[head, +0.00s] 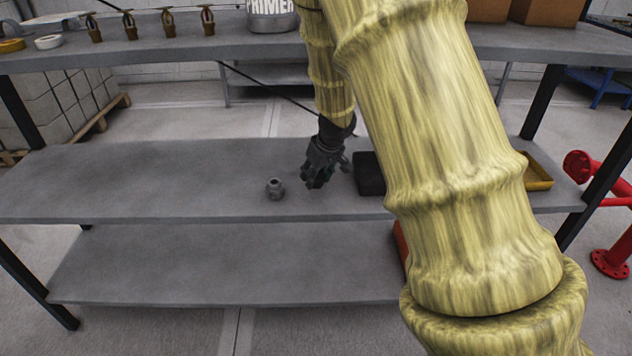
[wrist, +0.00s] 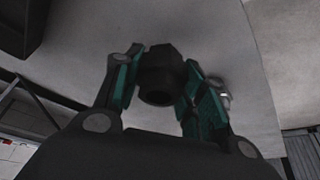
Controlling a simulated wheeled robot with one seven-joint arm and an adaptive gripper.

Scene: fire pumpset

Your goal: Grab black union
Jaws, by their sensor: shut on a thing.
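The black union (wrist: 160,76) is a dark hex-shaped fitting with a round bore, seen in the wrist view between the two fingers. My gripper (wrist: 158,88) is shut on it, with a green-padded finger on each side. In the head view my gripper (head: 316,178) is just above the middle shelf, pointing down. The union cannot be made out there against the dark fingers. I cannot tell whether it touches the shelf.
A grey metal fitting (head: 275,188) stands on the middle shelf (head: 150,185), left of my gripper. A black box (head: 370,174) is close on the right. A yellow tray (head: 537,171) lies further right. The upper shelf (head: 170,50) is overhead. The shelf's left side is clear.

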